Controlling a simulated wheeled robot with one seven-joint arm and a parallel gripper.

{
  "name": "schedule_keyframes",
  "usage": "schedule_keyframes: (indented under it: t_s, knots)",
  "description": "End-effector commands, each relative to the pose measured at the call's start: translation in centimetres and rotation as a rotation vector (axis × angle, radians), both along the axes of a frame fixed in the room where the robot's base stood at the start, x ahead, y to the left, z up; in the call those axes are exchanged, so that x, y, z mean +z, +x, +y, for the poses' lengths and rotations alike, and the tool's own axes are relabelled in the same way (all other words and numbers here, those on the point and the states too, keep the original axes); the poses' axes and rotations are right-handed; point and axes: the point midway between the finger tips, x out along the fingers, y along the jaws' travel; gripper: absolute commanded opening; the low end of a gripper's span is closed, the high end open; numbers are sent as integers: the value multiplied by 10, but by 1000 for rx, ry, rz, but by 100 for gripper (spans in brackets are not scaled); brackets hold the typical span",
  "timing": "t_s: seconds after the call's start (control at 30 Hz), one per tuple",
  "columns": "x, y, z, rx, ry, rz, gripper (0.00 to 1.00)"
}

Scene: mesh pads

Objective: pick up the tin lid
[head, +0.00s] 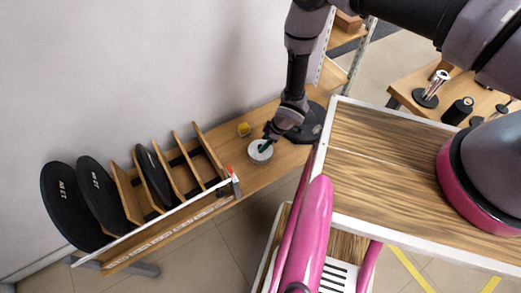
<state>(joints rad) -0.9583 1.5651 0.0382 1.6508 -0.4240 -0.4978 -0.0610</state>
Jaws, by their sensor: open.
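A small round white tin (257,156) stands on the wooden bench. Its pale top looks like the tin lid, but it is too small to tell the lid from the body. My gripper (267,145) reaches down from the upper right, with its dark fingertips over the top of the tin. The jaws are open. A fingertip covers part of the top, and I cannot tell whether it touches.
A black disc (312,126) lies to the right, beside my arm. A wooden rack (196,165) with upright dividers and black discs fills the left. Bare bench (257,183) shows in front of the tin.

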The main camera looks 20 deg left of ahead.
Motion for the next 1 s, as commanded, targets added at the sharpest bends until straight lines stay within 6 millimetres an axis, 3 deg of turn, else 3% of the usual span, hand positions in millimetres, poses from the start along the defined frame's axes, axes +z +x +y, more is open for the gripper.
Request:
schedule_keyframes:
  t_s: [0.17,0.43,0.47,0.6,0.63,1.0]
  knots:
    - [-22,0,8,0,0,0,66]
    - [-25,0,10,-1,0,0,66]
    - [-25,0,10,-1,0,0,63]
    - [-25,0,10,-1,0,0,9]
    - [-25,0,10,-1,0,0,0]
    - [-21,0,10,-1,1,0,0]
